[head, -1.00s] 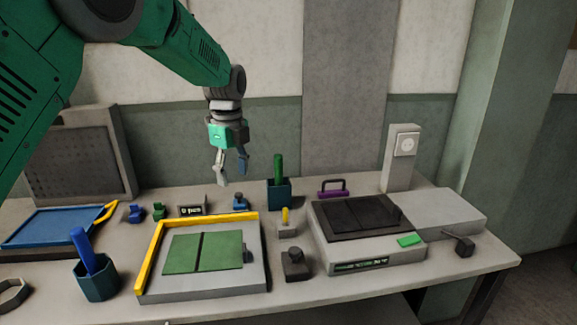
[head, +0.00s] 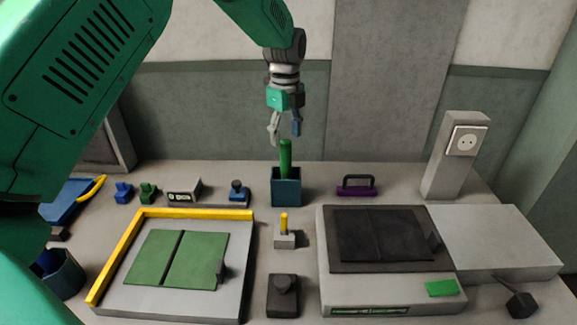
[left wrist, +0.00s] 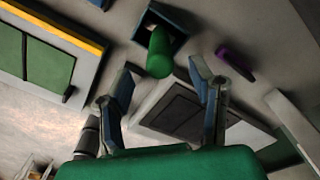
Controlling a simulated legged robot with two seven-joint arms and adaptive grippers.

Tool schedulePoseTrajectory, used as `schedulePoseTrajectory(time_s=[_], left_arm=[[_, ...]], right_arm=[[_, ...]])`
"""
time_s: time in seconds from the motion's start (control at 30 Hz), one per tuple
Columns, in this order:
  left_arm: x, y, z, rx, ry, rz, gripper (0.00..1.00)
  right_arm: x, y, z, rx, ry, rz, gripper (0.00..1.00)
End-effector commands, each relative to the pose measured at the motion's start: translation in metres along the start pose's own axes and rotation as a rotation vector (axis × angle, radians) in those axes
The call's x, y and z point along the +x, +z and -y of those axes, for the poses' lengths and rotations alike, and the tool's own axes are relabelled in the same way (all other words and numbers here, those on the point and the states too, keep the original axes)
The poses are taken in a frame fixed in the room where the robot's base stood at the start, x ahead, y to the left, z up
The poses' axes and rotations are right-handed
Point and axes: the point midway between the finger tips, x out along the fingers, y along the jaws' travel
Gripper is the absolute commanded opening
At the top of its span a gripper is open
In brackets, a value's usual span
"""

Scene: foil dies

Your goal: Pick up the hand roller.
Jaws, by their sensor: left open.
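A green upright cylinder (head: 285,158), which looks like the hand roller's handle, stands in a dark blue square holder (head: 286,192) near the back of the table. Its lower part is hidden inside the holder. My left gripper (head: 285,132) points down just above the cylinder's top, its fingers apart and empty. In the left wrist view, the green cylinder (left wrist: 160,54) shows just beyond the gap between the open fingers (left wrist: 160,76), with the holder (left wrist: 174,20) behind it. I see no contact. My right gripper is not in view.
A purple block with a black handle (head: 356,188) sits right of the holder. A small block with a yellow peg (head: 284,237) is in front. A yellow-edged plate (head: 130,292) and a grey machine (head: 390,291) flank it. A socket post (head: 447,178) stands back right.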

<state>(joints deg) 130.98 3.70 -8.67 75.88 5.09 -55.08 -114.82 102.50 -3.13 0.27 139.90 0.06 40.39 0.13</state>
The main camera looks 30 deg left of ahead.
Motion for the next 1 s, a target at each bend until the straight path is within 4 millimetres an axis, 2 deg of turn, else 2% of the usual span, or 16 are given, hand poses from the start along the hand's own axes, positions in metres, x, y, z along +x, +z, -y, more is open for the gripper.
schedulePoseTrajectory(time_s=[0.1, 0.33, 0.6, 0.9, 0.93, 1.0], left_arm=[[0.019, 0.0, 0.0, 0.002, 0.002, 0.0, 0.49], [0.035, 0.0, 0.0, 0.001, 0.002, 0.002, 0.49], [0.073, -0.001, 0.001, 0.002, 0.002, 0.002, 0.49], [0.08, -0.001, 0.0, 0.001, -0.001, 0.001, 0.49], [0.08, -0.001, 0.0, 0.001, -0.001, 0.001, 0.46], [0.08, -0.001, 0.001, 0.001, 0.0, 0.001, 0.21]], right_arm=[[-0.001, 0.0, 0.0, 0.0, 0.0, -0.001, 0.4], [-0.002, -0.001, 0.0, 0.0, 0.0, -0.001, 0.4], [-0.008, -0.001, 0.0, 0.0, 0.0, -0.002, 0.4], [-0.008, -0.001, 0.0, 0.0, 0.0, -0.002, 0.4], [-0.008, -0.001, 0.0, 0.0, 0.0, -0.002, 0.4], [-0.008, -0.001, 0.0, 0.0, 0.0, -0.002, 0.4]])
